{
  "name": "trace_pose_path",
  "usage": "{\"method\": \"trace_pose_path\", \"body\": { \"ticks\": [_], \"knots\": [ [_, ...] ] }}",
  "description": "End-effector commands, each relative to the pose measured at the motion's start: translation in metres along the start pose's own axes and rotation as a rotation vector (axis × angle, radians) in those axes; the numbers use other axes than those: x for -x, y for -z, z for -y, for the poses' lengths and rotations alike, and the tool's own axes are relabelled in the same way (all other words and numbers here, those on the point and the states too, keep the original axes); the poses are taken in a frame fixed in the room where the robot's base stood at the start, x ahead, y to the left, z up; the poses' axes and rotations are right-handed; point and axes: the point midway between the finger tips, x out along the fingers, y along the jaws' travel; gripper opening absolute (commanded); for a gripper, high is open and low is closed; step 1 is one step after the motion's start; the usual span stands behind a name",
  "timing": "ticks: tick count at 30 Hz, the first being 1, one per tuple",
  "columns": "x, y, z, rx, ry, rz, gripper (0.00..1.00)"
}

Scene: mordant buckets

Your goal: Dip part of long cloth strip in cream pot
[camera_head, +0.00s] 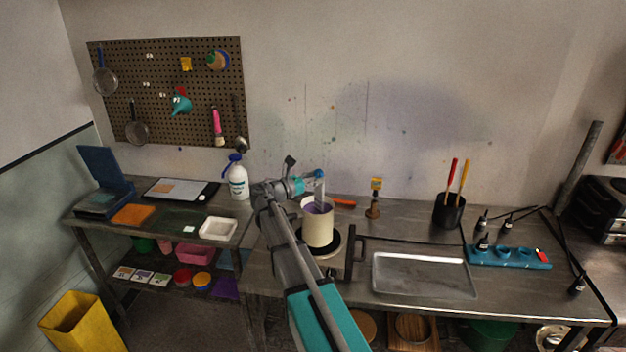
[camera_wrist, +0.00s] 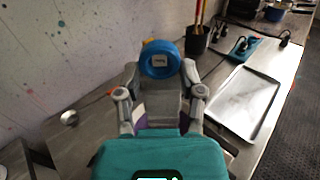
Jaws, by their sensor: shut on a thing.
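The cream pot (camera_head: 318,229) stands upright on a round black plate, with purple inside its open top. My gripper (camera_head: 314,181) is above the pot, shut on the blue ring-like top of a long grey strip (camera_head: 319,194). The strip hangs down into the pot's mouth, and its lower end is hidden, so I cannot tell how deep it reaches. In the wrist view the blue top (camera_wrist: 160,60) carries a small label and sits between my fingertips (camera_wrist: 160,78). Purple shows below, partly hidden by my gripper.
A metal tray (camera_head: 424,288) lies right of the pot, with a black upright bracket (camera_head: 352,254) between them. A black cup (camera_head: 449,211) with red and yellow handles stands at the back. A white bottle (camera_head: 238,180) with a blue top stands left. A small brush-like tool (camera_head: 375,198) stands behind.

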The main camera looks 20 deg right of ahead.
Motion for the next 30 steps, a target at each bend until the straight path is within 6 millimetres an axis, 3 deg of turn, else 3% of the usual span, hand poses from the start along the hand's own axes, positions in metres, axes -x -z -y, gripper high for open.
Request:
{"method": "trace_pose_path", "body": {
  "ticks": [14,30],
  "knots": [
    [-0.001,0.000,0.000,0.000,0.000,0.000,0.12],
    [0.014,0.000,0.000,0.000,-0.001,0.000,0.12]
  ]
}}
